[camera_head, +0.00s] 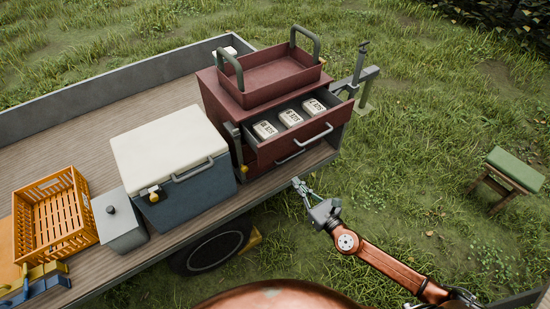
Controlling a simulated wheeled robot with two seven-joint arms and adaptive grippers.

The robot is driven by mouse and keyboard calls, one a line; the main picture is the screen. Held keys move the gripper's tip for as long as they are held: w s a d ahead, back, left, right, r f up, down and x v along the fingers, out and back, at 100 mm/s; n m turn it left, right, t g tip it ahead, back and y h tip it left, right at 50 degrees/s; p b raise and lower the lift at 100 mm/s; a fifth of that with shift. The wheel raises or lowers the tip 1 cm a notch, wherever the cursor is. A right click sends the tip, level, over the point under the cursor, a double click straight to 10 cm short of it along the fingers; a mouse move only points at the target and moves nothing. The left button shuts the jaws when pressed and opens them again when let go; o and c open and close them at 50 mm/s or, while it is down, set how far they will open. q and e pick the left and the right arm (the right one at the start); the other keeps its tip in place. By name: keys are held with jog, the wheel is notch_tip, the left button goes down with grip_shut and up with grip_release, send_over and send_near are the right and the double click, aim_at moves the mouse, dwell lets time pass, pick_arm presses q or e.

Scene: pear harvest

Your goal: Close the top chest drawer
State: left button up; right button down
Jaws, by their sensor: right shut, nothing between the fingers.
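The red chest (229,100) stands on the trailer bed. Its top drawer (285,141) is pulled out, and several labelled light-coloured packs (291,118) lie inside it. The drawer has a pale bar handle (316,137) on its front. A second handle (291,156) shows on the drawer below. My right gripper (298,185) is shut and empty, in front of and below the open drawer, apart from the chest. My left gripper is not in view.
A red tray (281,76) with two upright handles sits on the chest. A blue cooler with a white lid (168,143), a grey box (122,232) and an orange crate (42,237) stand to the left. A green-topped stool (515,168) is on the grass at right.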

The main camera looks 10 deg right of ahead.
jog(key=p, duration=0.1)
send_near(271, 153)
jog(key=x, duration=0.5)
jog(key=shift+w+a, duration=0.1)
jog(key=shift+a, duration=0.1)
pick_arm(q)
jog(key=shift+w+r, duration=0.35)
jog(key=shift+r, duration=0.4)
pick_arm(e)
jog(key=shift+x, duration=0.75)
jog(key=shift+w+f, duration=0.1)
